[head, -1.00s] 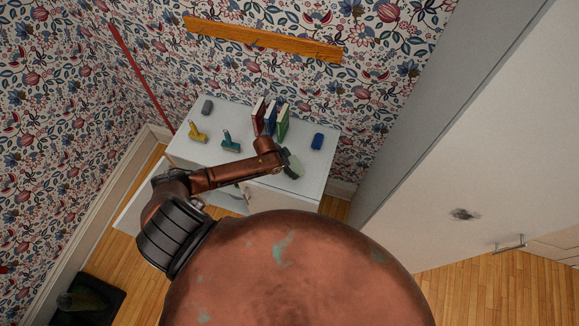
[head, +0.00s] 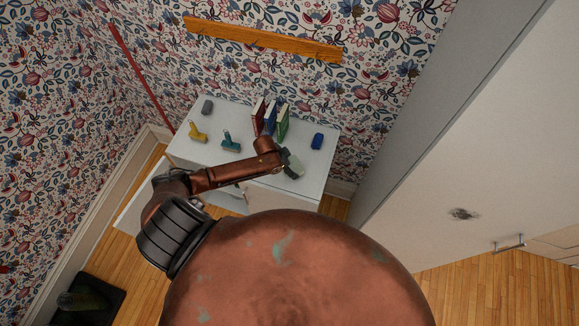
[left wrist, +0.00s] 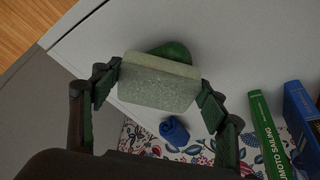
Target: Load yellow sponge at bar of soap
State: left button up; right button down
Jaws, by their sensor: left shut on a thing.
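My left gripper (left wrist: 159,88) is shut on a pale grey-green, speckled block (left wrist: 158,92), which looks like the sponge, though it does not look clearly yellow. The block also shows in the head view (head: 294,165) at the front right of the white cabinet top, beside my left gripper (head: 283,160). I cannot tell whether the two touch. My right gripper is not in view.
On the white cabinet top (head: 190,152) stand several upright books (head: 270,118), a blue object (head: 317,141), a yellow object (head: 198,133), a teal object (head: 230,142) and a grey block (head: 207,107). A tall grey cabinet (head: 470,130) stands at the right.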

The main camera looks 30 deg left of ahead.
aim_at(294, 165)
pick_arm(q)
jog(key=shift+r+p, duration=2.25)
jog(key=shift+p, duration=0.15)
jog(key=shift+r+p, duration=0.7)
jog(key=shift+r, duration=0.55)
